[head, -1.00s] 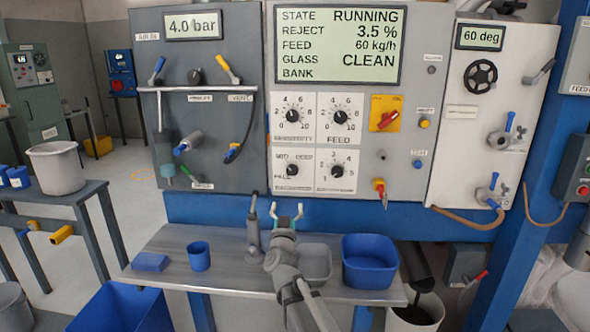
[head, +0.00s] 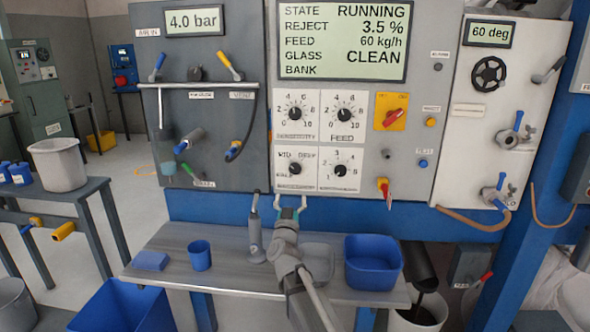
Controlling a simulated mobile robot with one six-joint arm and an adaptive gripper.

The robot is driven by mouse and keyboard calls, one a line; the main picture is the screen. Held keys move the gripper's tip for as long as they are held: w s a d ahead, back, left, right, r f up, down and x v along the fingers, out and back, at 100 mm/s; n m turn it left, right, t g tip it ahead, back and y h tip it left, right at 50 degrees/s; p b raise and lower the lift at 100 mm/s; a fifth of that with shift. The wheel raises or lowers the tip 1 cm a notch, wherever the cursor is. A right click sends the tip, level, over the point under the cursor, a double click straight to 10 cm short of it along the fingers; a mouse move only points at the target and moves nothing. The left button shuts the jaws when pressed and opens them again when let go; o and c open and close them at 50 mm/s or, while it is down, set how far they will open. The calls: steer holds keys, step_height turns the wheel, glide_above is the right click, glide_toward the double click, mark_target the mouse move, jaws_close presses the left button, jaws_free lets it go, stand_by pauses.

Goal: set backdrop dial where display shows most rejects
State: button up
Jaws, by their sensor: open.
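The backdrop dial seems to be the lower left knob (head: 295,168) of the knob panel, with small words around it, one like "MID"; its full label is too small to read surely. The display (head: 343,42) above reads state running, reject 3.5 %, feed 60 kg/h, glass clean, and its bank line is blank. My gripper (head: 290,206) is open and empty, below the knob panel, with its two fingers pointing up. It appears apart from the dial.
Beside the dial are the sensitivity knob (head: 296,113), feed knob (head: 344,113) and a numbered knob (head: 341,170). A red switch (head: 391,118) is to the right. Below, the bench (head: 225,275) holds a blue bin (head: 372,262), a blue cup (head: 200,256) and a grey upright tool (head: 255,232).

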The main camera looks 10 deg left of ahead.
mark_target(295, 171)
steer(key=p+x, duration=0.4)
steer(key=x, duration=0.8)
steer(key=shift+w, duration=0.1)
steer(key=shift+c, duration=0.2)
steer(key=c, duration=1.1)
